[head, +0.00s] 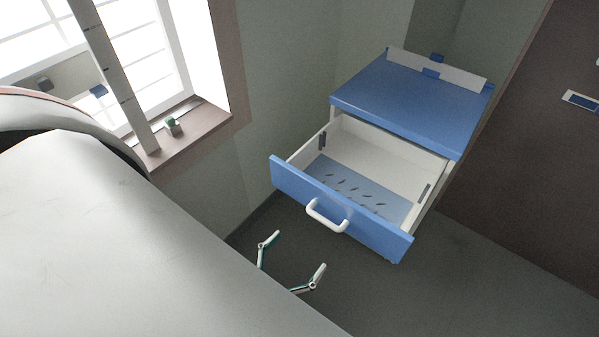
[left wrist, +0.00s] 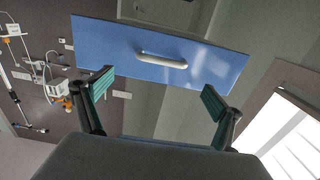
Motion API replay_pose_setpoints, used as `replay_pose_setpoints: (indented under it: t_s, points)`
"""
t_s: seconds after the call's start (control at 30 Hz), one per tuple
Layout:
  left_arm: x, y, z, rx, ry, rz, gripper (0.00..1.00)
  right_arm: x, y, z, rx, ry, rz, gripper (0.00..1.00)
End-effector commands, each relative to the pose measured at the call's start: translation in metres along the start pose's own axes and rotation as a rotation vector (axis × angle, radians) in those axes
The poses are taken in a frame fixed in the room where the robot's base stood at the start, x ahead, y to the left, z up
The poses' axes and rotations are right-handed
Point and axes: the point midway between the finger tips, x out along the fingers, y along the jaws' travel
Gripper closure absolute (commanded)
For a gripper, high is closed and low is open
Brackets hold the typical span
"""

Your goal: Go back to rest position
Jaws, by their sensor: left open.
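My left gripper (head: 293,258) is open and empty, low in front of the pulled-out drawer. Its two fingers show, while the rest is hidden behind a large pale surface. In the left wrist view its green-padded fingers (left wrist: 157,91) are spread wide, with the blue drawer front (left wrist: 150,50) and its white handle (left wrist: 161,61) beyond them, apart from both. In the head view the handle (head: 327,216) sits on the drawer front (head: 375,232), up and right of the fingers. My right gripper is not in view.
The blue-topped cabinet (head: 410,95) stands by the wall. Its open drawer (head: 350,190) has a bottom with dark slots and looks empty. The large pale surface (head: 130,230) fills the left. A small plant (head: 172,126) stands on the window sill. Floor (head: 480,270) at the right is clear.

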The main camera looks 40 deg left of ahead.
Motion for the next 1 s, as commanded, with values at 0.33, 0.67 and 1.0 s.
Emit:
replay_pose_setpoints:
  t_s: [0.33, 0.67, 1.0]
  points:
    - [0.001, 0.001, 0.001, 0.002, -0.006, 0.004, 0.06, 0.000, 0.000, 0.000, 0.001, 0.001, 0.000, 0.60]
    - [0.020, 0.026, 0.024, 0.078, -0.254, 0.143, 0.06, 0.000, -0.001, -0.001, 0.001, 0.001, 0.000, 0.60]
    - [0.011, 0.034, 0.048, 0.182, -0.534, 0.231, 0.06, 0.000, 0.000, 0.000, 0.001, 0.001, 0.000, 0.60]
